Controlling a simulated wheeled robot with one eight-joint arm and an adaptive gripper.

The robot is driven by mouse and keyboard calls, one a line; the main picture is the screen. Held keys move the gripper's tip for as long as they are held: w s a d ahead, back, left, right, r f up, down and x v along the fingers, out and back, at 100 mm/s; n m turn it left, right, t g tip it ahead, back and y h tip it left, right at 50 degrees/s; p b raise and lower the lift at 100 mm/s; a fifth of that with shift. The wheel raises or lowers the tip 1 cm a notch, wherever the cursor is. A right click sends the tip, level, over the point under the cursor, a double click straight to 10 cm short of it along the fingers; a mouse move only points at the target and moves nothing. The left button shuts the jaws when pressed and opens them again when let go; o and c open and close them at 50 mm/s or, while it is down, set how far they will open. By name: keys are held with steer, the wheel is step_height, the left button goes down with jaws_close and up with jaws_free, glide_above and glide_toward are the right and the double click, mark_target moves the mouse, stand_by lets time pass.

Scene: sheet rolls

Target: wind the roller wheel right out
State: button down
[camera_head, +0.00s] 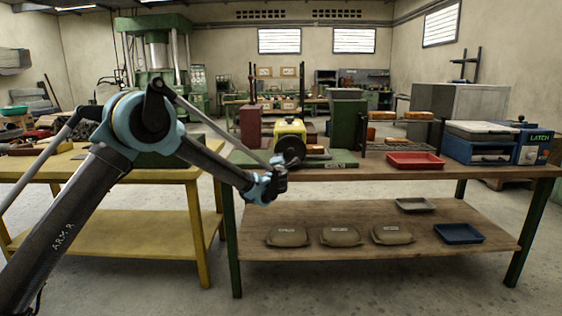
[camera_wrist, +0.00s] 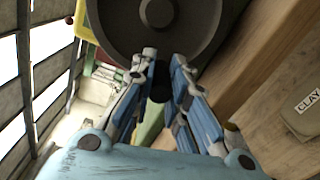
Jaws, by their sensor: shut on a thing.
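The roller wheel (camera_head: 291,148) is a dark round handwheel on the front of a yellow-topped roller machine (camera_head: 290,127). In the wrist view the wheel (camera_wrist: 195,34) fills the top, with a lighter hub. My gripper (camera_head: 276,178) is at the lower left of the wheel, by the table's front edge. In the wrist view my gripper (camera_wrist: 164,62) reaches the wheel's lower rim, and a dark piece, seemingly the wheel's handle (camera_wrist: 160,84), is between its fingers. The fingers hide part of this grip.
The wooden table (camera_head: 465,172) also carries a red tray (camera_head: 415,161), a rack (camera_head: 395,133) and a blue box marked LATCH (camera_head: 532,147) to the right. Clay bags (camera_head: 341,236) lie on the lower shelf. A yellow table (camera_head: 185,176) stands at left.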

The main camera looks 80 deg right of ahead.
steer(key=shift+w, duration=0.25)
steer(key=c, duration=1.6)
jaws_free()
steer(key=shift+o, duration=0.3)
steer(key=shift+w+r, duration=0.1)
steer(key=shift+w, duration=0.45)
steer(key=shift+s+a, duration=0.6)
steer(key=shift+a, duration=0.2)
steer(key=a, duration=1)
steer(key=shift+s+a, duration=0.15)
steer(key=shift+s, duration=0.05)
